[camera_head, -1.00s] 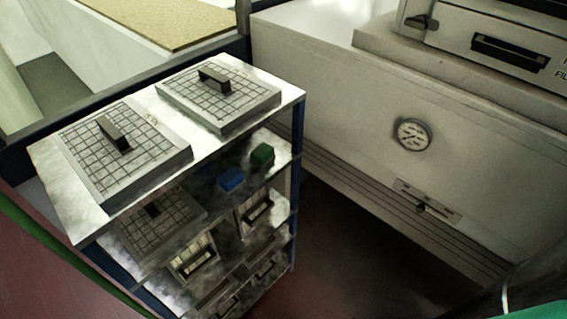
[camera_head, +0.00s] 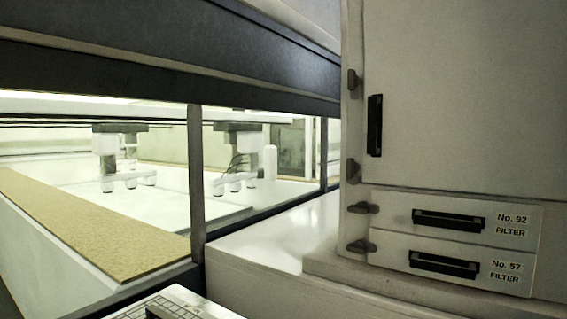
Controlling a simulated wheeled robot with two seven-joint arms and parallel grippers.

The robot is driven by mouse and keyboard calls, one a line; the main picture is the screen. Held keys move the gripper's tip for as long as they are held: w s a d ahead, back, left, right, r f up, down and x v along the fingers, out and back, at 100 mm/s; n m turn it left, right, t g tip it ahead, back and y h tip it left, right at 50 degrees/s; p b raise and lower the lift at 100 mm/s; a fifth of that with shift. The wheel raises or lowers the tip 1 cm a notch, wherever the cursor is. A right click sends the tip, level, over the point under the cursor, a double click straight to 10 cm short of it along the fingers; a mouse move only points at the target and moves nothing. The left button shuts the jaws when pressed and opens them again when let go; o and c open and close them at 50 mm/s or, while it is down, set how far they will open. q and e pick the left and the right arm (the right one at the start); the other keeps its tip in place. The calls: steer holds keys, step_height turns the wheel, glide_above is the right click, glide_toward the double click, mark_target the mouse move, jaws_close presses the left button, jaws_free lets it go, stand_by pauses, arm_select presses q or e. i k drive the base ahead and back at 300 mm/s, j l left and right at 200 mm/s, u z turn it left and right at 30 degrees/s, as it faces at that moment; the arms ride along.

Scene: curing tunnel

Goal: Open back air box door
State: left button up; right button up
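A tall pale door (camera_head: 460,95) fills the upper right of the head view. It appears shut, and I cannot tell whether it is the back air box door. A black vertical handle (camera_head: 375,125) is near its left edge. Dark latches (camera_head: 353,82) sit along the left edge, one above and another below the handle. Below are two filter drawers, No. 92 (camera_head: 448,220) and No. 57 (camera_head: 443,264), with black handles and their own latches at the left. Both drawers look shut. Neither of my grippers is in view.
The cabinet stands on a pale ledge (camera_head: 270,255). A gridded panel (camera_head: 165,303) on the rack shows at the bottom edge.

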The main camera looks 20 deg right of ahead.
mark_target(464, 96)
steer(key=z, duration=1.35)
